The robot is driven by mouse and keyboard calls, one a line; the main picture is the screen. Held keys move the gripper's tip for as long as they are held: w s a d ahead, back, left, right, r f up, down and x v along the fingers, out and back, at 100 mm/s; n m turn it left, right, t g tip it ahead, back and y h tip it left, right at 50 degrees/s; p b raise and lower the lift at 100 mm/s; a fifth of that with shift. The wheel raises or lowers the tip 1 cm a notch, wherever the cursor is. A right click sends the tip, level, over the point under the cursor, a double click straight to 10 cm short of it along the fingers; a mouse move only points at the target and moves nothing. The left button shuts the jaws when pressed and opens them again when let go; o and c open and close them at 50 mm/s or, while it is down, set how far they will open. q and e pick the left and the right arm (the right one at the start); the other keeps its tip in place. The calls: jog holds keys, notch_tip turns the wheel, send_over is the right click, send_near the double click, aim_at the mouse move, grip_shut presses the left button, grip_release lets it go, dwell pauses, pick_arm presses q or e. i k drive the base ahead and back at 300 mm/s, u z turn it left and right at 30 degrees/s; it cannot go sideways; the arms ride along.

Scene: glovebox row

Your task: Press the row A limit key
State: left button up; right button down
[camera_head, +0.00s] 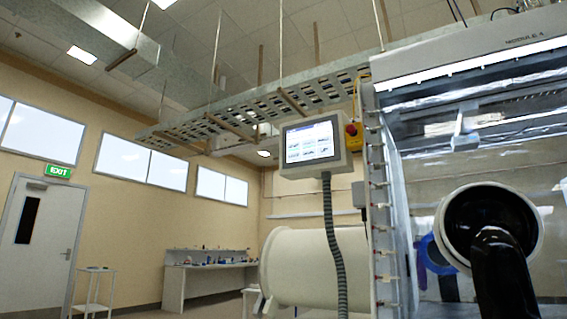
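A control panel (315,146) with a lit touchscreen (310,142) hangs beside the glovebox, near the middle of the head view. The screen shows a dark header and two rows of small pale tiles. Their labels are too small to read, so I cannot tell which one is the row A limit key. A red button on a yellow box (353,137) sits at the panel's right edge. Neither of my grippers can be made out in this view.
A glovebox (470,120) with a black glove (500,262) in its round port fills the right side. A white cylindrical chamber (300,266) and a grey ribbed hose (333,240) are below the panel. A workbench (205,264), a small cart (93,290) and a door (35,240) stand further left.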

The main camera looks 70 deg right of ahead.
aim_at(296, 155)
jog(key=z, duration=0.5)
jog(key=i, duration=1.15)
jog(key=z, duration=1.55)
jog(key=i, duration=0.7)
jog(key=z, duration=0.65)
